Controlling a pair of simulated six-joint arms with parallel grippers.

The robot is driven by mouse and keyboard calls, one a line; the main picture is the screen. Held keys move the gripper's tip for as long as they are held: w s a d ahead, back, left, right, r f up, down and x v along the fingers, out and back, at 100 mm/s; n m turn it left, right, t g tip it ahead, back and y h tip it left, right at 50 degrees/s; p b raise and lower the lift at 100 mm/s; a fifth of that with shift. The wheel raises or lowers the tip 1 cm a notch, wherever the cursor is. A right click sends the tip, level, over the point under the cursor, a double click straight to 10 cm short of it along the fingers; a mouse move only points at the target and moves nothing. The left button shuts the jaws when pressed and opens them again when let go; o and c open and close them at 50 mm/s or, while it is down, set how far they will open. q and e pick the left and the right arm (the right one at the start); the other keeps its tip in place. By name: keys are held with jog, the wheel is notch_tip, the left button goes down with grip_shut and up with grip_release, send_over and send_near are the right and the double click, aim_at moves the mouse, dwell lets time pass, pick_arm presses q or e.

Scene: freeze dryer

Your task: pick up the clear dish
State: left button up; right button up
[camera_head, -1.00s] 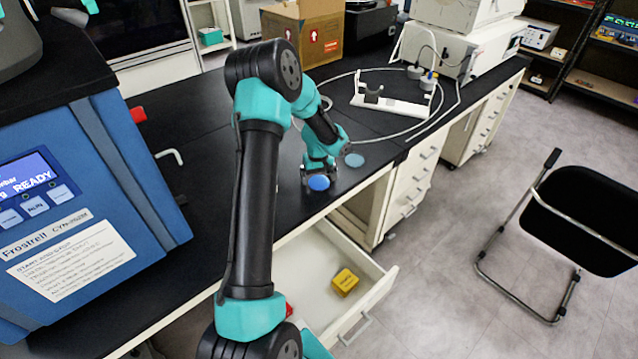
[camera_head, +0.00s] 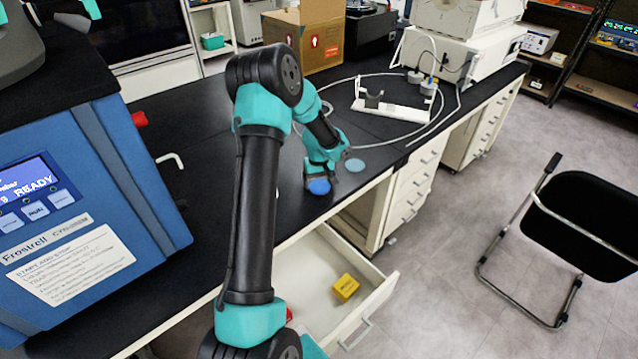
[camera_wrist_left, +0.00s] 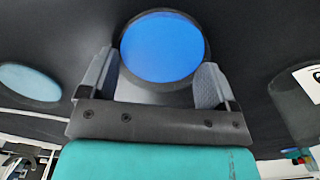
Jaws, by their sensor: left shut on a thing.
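A round dish with a bright blue face (camera_head: 319,187) is at the near edge of the black bench in the head view. It also shows in the left wrist view as a large blue disc (camera_wrist_left: 163,46) with a dark rim. My left gripper (camera_head: 318,178) is shut on this dish, with a finger on each side of it in the wrist view. I cannot tell whether the dish is clear of the bench. A second, paler blue disc (camera_head: 355,165) lies flat on the bench just beyond, to the right. My right gripper is in neither view.
An open drawer (camera_head: 375,290) below the bench edge holds a yellow block (camera_head: 345,288). A white stand (camera_head: 392,106) with a looped cable is farther back. A blue freeze dryer (camera_head: 80,210) stands left.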

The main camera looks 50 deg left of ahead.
aim_at(319, 186)
pick_arm(q)
jog(key=shift+r, duration=1.5)
jog(key=shift+s+d+r, duration=0.2)
jog(key=s+d+r, duration=0.1)
jog(key=s+d, duration=0.9)
jog(key=d, duration=0.1)
jog(key=shift+d+r, duration=0.15)
jog(key=shift+d, duration=0.2)
